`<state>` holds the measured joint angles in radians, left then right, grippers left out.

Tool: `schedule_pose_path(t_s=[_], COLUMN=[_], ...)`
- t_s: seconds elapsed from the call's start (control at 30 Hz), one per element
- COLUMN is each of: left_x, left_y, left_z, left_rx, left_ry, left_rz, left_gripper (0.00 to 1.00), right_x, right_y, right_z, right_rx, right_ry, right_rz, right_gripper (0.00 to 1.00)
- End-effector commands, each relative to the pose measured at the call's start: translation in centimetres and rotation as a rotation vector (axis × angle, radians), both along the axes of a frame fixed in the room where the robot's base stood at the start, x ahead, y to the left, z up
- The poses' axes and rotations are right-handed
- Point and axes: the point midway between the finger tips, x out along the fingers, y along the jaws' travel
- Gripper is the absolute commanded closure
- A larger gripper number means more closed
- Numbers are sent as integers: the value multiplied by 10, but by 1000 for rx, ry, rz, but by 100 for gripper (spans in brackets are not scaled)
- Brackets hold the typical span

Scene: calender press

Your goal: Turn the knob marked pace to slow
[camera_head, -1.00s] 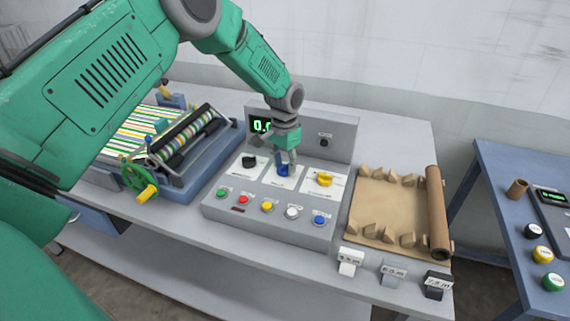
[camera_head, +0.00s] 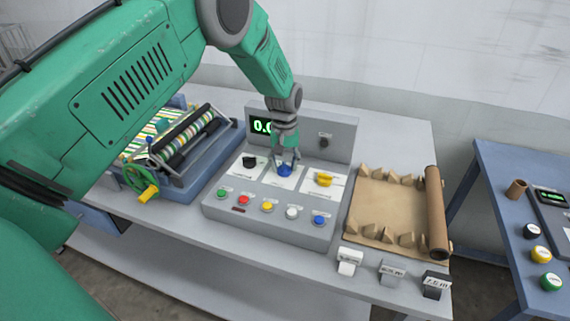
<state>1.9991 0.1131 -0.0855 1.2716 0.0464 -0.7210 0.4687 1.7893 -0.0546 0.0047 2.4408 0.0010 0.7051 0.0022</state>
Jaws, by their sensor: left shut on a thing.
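The control panel (camera_head: 215,205) is a grey box on the table with three knobs on white plates: a black knob (camera_head: 249,162) at left, a blue knob (camera_head: 285,170) in the middle and a yellow knob (camera_head: 323,179) at right. The plate lettering is too small to read, so I cannot tell which is marked pace. My left gripper (camera_head: 286,165) points down over the middle plate and is shut on the blue knob, with its fingers on either side. The fingers hide part of the knob. My right gripper is not in view.
Below the knobs is a row of coloured buttons (camera_head: 267,206). A green display (camera_head: 262,127) is partly hidden by my arm. A roller press (camera_head: 190,140) stands left, a brown sheet with a roll (camera_head: 385,205) right. A blue side table (camera_head: 500,185) stands far right.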

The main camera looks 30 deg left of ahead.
Motion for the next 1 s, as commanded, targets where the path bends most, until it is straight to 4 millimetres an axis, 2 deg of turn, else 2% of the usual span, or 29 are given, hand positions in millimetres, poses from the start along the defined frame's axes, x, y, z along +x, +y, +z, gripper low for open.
schedule_pose_path(t_s=[0.3,0.83,0.87,0.9,1.0], left_x=[-2,-2,-2,-2,-2], left_y=[-1,-2,-2,-1,-1], left_z=[-3,-4,-4,-3,-2], left_rx=[-2,-2,-2,-2,-2], left_ry=[7,8,8,8,6], left_rz=[113,134,134,134,134], left_gripper=[94,94,55,45,45], right_x=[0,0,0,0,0], right_y=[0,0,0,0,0], right_z=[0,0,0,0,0], right_rx=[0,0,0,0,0], right_ry=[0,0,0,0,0], right_rz=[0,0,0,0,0], right_gripper=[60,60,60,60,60])
